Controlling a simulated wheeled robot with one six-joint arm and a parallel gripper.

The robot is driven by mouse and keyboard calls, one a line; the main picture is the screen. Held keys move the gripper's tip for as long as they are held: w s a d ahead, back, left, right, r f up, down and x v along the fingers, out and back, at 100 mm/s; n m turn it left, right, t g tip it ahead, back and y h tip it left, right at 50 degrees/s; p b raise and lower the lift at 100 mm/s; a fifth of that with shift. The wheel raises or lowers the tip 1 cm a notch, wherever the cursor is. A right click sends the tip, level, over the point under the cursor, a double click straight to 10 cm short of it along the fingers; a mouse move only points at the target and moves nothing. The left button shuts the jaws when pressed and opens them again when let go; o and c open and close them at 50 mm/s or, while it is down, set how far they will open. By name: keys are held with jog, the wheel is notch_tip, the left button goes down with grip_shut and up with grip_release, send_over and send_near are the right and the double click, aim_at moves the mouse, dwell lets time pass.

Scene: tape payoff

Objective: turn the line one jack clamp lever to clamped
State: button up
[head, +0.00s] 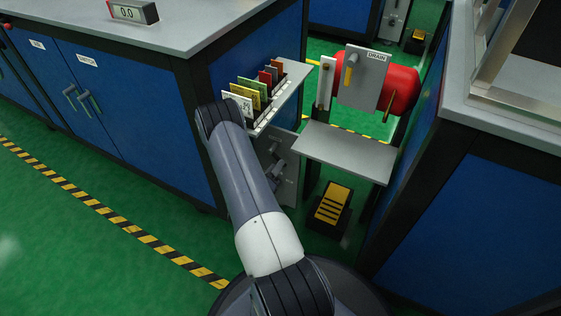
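A grey upright plate (290,187) with small grey fittings stands low between the blue cabinet and the red tank. A grey lever-like part (273,171) shows on or in front of it, close beside my arm. This may be the line one jack clamp lever, but no label is readable and its position cannot be told. My arm rises from the bottom of the head view to a dark joint at the card rack and covers the plate's left side. My gripper cannot be made out; the arm beyond that joint is hidden.
A grey shelf (346,152) juts out below a red tank (403,88) with a DRAIN plate (361,78). A yellow-and-black pedal (333,203) is on the floor. Coloured cards (245,96) stand in a rack. Blue cabinets (135,120) flank the gap; green floor is clear at left.

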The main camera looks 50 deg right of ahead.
jog(key=shift+b+x, duration=0.3)
jog(key=shift+x, duration=1.75)
jog(key=shift+c, duration=0.4)
grip_shut()
